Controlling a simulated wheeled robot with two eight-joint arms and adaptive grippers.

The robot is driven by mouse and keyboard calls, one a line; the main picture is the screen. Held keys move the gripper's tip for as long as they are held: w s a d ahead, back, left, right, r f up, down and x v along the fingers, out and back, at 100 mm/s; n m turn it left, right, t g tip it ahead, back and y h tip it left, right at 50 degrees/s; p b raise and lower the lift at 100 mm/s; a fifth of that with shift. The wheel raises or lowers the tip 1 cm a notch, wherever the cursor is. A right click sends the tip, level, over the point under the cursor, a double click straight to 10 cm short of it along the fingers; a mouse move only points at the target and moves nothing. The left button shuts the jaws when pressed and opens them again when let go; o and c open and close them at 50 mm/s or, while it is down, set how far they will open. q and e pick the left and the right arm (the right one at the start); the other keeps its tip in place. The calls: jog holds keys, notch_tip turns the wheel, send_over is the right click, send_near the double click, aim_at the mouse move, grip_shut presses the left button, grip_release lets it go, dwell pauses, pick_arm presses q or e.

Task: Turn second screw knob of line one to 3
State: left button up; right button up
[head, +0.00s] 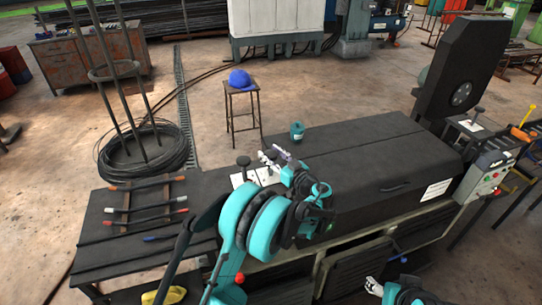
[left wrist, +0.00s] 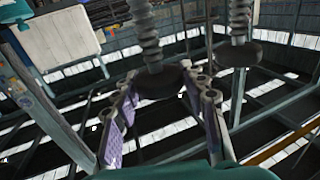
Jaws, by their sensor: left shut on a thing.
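Two ribbed screws with round dark knobs show in the left wrist view. My left gripper (left wrist: 160,88) has its purple-padded fingers on either side of one knob (left wrist: 154,80) and is shut on it. The other knob (left wrist: 238,54) stands free to the right there. In the head view one dark knob (head: 243,160) stands upright beside white plates (head: 239,179), just left of my left gripper (head: 272,155). The held knob is mostly hidden there by the gripper. The numbers on the scale cannot be read. My right gripper (head: 374,287) is low at the bottom edge, away from the knobs; its jaw opening is unclear.
A teal cup (head: 297,131) stands on the black machine cover (head: 370,155). Tools with coloured handles lie on a rack (head: 147,205) at the left of the bench. A stool with a blue cap (head: 239,80) stands behind. A control box (head: 487,177) is at the right.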

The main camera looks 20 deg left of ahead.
pick_arm(q)
jog(key=m+t+h+b, duration=0.1)
jog(key=m+t+h, duration=0.2)
jog(key=t+h, duration=0.1)
jog(key=shift+s+a+m, duration=0.1)
jog(key=shift+a+m, duration=0.05)
jog(key=shift+m, duration=0.15)
jog(key=m+t+h+b, duration=0.1)
jog(key=m+t+h, duration=0.1)
jog(key=h, duration=0.3)
jog(key=shift+m, duration=0.7)
jog(key=m+h+b, duration=0.1)
jog(key=m+h, duration=0.1)
jog(key=h, duration=0.2)
jog(key=m+h, duration=0.3)
jog(key=h, duration=0.1)
jog(key=shift+t+b, duration=0.35)
jog(key=shift+t, duration=0.05)
jog(key=shift+m+h, duration=0.3)
jog(key=o, duration=1.2)
